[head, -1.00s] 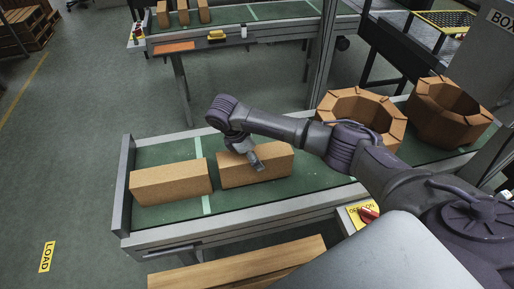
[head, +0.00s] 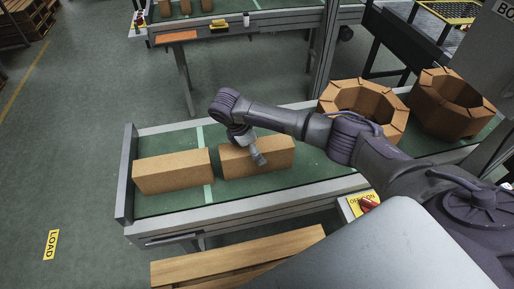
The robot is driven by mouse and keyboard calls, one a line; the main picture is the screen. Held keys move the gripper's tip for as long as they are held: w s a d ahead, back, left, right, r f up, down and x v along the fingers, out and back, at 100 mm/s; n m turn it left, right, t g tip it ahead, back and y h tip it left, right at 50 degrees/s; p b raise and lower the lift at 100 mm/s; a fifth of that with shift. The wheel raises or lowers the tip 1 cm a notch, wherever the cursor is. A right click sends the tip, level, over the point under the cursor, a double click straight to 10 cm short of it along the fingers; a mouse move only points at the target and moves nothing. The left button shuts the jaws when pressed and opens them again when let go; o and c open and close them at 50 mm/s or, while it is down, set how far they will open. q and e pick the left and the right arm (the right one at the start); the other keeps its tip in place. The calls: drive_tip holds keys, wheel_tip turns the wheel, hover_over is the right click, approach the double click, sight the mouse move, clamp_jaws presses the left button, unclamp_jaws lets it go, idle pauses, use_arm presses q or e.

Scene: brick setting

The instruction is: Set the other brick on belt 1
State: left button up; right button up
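Two tan bricks lie end to end on the green belt (head: 315,165) in front of me, with a narrow gap between them. The left brick (head: 172,175) lies near the belt's left end, its right end at a pale cross line. The right brick (head: 275,158) lies just right of that line. My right gripper (head: 256,156) is at the right brick, pointing down, with a finger across its near side. Its far finger is hidden, so whether it is shut on the brick is unclear. My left gripper is out of view.
Two octagonal brick rings (head: 364,108) and (head: 452,104) stand farther right on the belt. Another belt (head: 234,16) at the back holds several bricks. A wooden plank (head: 235,258) lies below the near edge. A yellow LOAD sign (head: 51,244) marks open floor at left.

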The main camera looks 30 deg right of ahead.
drive_tip(key=b+v, duration=0.2)
drive_tip(key=v, duration=0.5)
drive_tip(key=shift+a, duration=0.15)
drive_tip(key=p+v, duration=0.1)
drive_tip(key=v, duration=0.2)
drive_tip(key=shift+w+r, duration=0.1)
drive_tip(key=shift+r, duration=0.25)
drive_tip(key=shift+a+r, duration=0.25)
drive_tip(key=shift+r, duration=0.4)
drive_tip(key=shift+f, duration=0.1)
